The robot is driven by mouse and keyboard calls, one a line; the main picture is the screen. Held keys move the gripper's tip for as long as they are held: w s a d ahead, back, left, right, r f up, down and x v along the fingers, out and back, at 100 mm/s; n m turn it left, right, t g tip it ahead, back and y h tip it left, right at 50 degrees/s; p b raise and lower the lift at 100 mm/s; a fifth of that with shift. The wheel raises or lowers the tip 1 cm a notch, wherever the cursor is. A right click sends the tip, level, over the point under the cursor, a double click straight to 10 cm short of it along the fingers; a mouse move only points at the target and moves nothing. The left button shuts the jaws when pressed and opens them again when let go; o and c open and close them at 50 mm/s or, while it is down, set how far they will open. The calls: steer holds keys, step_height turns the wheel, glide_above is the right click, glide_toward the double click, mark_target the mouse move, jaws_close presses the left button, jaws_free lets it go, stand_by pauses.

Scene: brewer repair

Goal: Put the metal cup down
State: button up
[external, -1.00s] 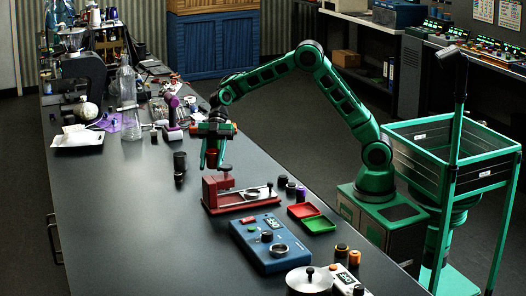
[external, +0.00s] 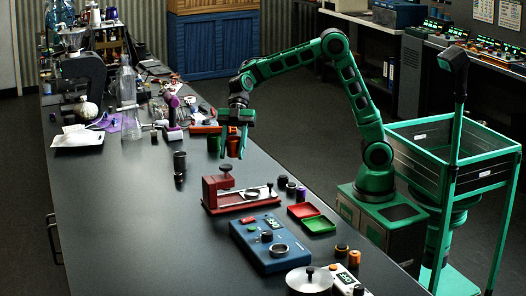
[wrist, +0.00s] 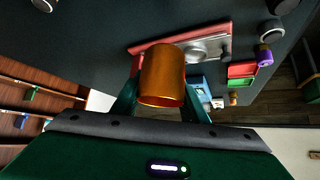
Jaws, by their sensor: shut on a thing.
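The metal cup (wrist: 163,76), copper-orange, sits between my gripper's fingers in the wrist view, its open rim facing the camera. My gripper (external: 234,150) is shut on it and holds it in the air above the table (external: 120,215). In the external view the cup (external: 233,143) shows as a small orange shape between the green fingers. It is behind and above the red press-like fixture (external: 212,193) and apart from it. The fixture also shows beyond the cup in the wrist view (wrist: 140,47). The inside of the cup is hard to see.
A blue device with a display (external: 262,246) and red and green trays (external: 318,224) lie in front of the red fixture. Dark cylinders (external: 179,162) stand to its left. Glassware and tools crowd the far end. The table's left front is clear.

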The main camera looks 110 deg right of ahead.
step_height(320, 180, up, 5)
steer(key=s+a+n+g, duration=0.1)
steer(key=s+a, duration=0.1)
steer(key=a, duration=1.3)
steer(key=s+a+n, duration=0.1)
steer(key=s+a, duration=0.1)
steer(key=a, duration=1.3)
steer(key=s+a+n+g+y, duration=0.1)
steer(key=s+a, duration=0.9)
steer(key=a, duration=0.2)
steer(key=s+a+n+g, duration=0.1)
steer(key=s+a, duration=1)
steer(key=a, duration=0.2)
steer(key=w+d+f, duration=0.2)
steer(key=w+f, duration=0.1)
steer(key=f, duration=0.1)
steer(key=w+d+f, duration=0.2)
steer(key=w+f, duration=0.2)
steer(key=w+d+f, duration=0.2)
steer(key=w+f, duration=0.2)
steer(key=shift+f, duration=2.1)
